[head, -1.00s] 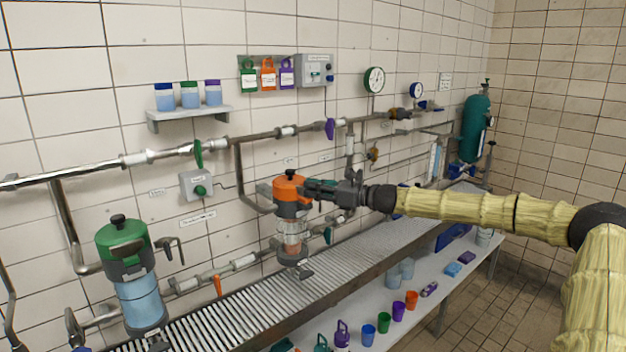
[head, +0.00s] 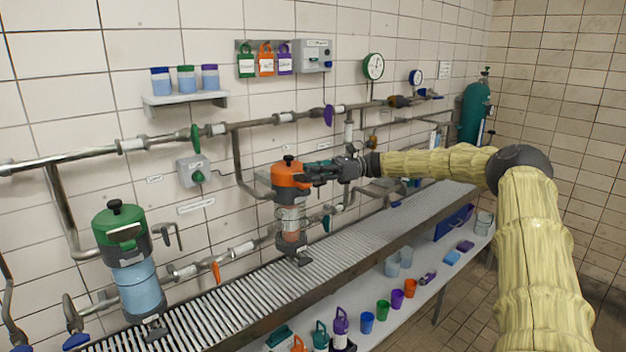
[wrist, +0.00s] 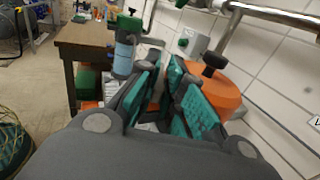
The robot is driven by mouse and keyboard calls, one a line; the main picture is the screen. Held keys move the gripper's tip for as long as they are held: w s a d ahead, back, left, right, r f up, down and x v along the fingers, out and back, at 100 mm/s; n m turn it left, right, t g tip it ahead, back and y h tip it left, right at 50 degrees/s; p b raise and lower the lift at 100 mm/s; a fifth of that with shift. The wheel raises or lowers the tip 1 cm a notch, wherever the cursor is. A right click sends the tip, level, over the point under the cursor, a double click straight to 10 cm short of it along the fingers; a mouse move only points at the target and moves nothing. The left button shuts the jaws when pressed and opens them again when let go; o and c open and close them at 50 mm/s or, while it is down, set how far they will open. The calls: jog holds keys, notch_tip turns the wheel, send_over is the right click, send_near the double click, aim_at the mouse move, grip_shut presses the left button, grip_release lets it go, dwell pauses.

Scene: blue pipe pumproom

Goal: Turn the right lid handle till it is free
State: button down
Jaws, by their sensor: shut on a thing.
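The right vessel has an orange lid (head: 290,176) with a black knob on top, above a clear body (head: 290,218) on the slatted bench. The orange lid also fills the right of the wrist view (wrist: 215,88). My gripper (head: 312,171) is at the right side of this lid, below the knob. In the wrist view, its teal-padded fingers (wrist: 167,88) stand beside the lid. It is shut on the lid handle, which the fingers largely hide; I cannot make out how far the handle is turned.
A green-lidded vessel (head: 120,232) stands at the left. Pipes (head: 130,146) with valves run along the tiled wall behind. A lower shelf (head: 372,335) carries cups and bottles. The slatted bench (head: 355,235) is clear right of the orange-lidded vessel.

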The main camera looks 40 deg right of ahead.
jog(key=shift+w+f+n+g+y+b, duration=0.15)
jog(key=shift+n+g+b, duration=0.1)
jog(key=shift+n+g, duration=0.25)
jog(key=shift+w+r+n+g+y+b, duration=0.1)
jog(key=shift+n+g+b, duration=0.15)
jog(key=shift+g, duration=0.45)
jog(key=shift+w+f+n+g+y+b, duration=0.1)
jog(key=shift+n+g+y+b, duration=0.1)
jog(key=shift+n+g, duration=0.35)
jog(key=shift+d+g, duration=0.1)
jog(key=shift+g, duration=0.45)
jog(key=c, duration=1.8)
grip_release()
jog(key=shift+d, duration=0.15)
jog(key=shift+s+d, duration=0.15)
jog(key=shift+d, duration=1.7)
jog(key=shift+s+d, duration=0.1)
jog(key=shift+d, duration=1.75)
jog(key=shift+a, duration=0.15)
